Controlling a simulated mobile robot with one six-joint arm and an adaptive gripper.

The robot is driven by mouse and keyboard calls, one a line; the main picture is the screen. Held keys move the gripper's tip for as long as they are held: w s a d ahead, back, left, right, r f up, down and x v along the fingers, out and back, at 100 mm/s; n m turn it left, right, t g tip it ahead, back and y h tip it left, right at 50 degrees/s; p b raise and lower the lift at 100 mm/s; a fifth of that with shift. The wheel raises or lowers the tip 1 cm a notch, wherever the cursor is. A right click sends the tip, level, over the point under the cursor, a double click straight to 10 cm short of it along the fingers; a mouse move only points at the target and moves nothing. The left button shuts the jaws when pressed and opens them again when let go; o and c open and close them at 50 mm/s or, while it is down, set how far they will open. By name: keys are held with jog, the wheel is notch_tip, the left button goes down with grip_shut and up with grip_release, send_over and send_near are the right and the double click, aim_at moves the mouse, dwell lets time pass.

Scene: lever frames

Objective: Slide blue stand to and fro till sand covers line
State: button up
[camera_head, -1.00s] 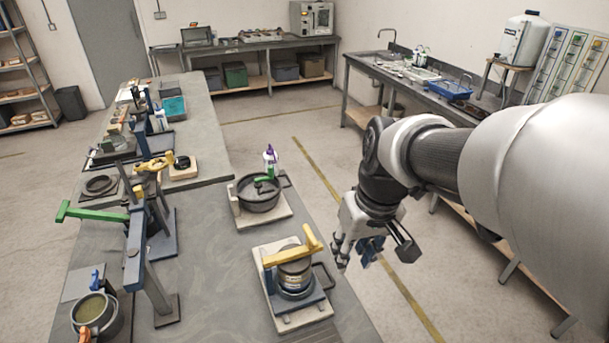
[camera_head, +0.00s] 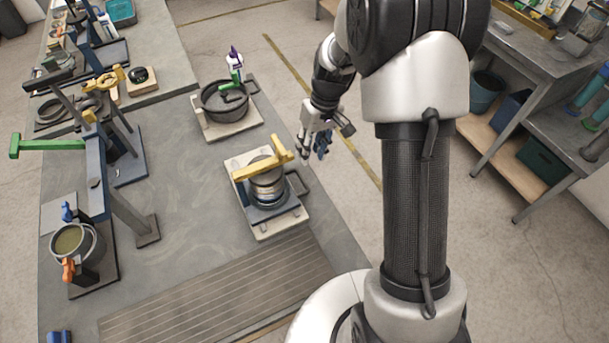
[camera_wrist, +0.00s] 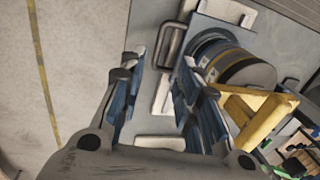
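The blue stand (camera_head: 284,212) sits on a pale base plate (camera_head: 262,231) on the bench. It carries a round grey canister (camera_head: 266,184) with a yellow bar (camera_head: 264,160) across its top. A dark U-shaped handle (camera_head: 297,182) sticks out from its right side. In the wrist view the handle (camera_wrist: 172,45) lies ahead of the fingers, apart from them. My gripper (camera_head: 318,145) is open and empty, just beyond the bench edge, up and right of the handle. Its blue-padded fingers show spread in the wrist view (camera_wrist: 160,98). I cannot make out sand or a line.
A black pan (camera_head: 225,103) on a pale board stands behind the stand. A blue lever frame with a green handle (camera_head: 45,143) stands at left, beside a pot (camera_head: 77,243). A ribbed panel (camera_head: 215,292) lies in front.

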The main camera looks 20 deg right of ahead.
aim_at(303, 180)
jog(key=f, duration=0.3)
jog(key=a+f+b, duration=0.1)
jog(key=f, duration=0.3)
jog(key=a+f+b, duration=0.1)
jog(key=f, duration=0.3)
jog(key=shift+s+f, duration=0.15)
jog(key=shift+s, duration=0.05)
jog(key=shift+c, duration=0.2)
grip_shut()
jog(key=shift+w, duration=0.1)
